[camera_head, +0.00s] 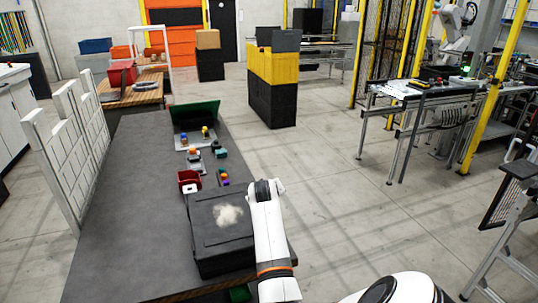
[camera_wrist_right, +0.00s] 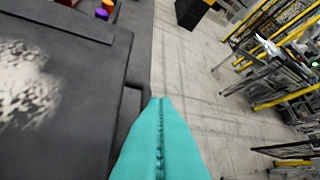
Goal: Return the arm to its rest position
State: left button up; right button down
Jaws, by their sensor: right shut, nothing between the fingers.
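My right arm (camera_head: 268,235) is white and reaches up from the bottom of the head view, along the right side of a dark box. Its gripper is not visible there. In the right wrist view my right gripper (camera_wrist_right: 160,103) shows as two teal fingers pressed together, with nothing between them. The fingers are beside the right edge of the dark box and appear apart from it. My left arm and left gripper are in neither view.
The dark box (camera_head: 208,251), with a pale patch on top, stands on the grey table (camera_head: 135,205). Behind it are a red bin (camera_head: 188,178), small coloured blocks (camera_head: 224,177) and a green tray (camera_head: 196,112). White panels (camera_head: 75,150) line the left edge. Open floor (camera_head: 340,190) lies right.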

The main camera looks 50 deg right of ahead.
jog(key=b+v, duration=0.1)
jog(key=v, duration=0.6)
jog(key=shift+s+d+r, duration=0.2)
jog(key=shift+s+r, duration=0.25)
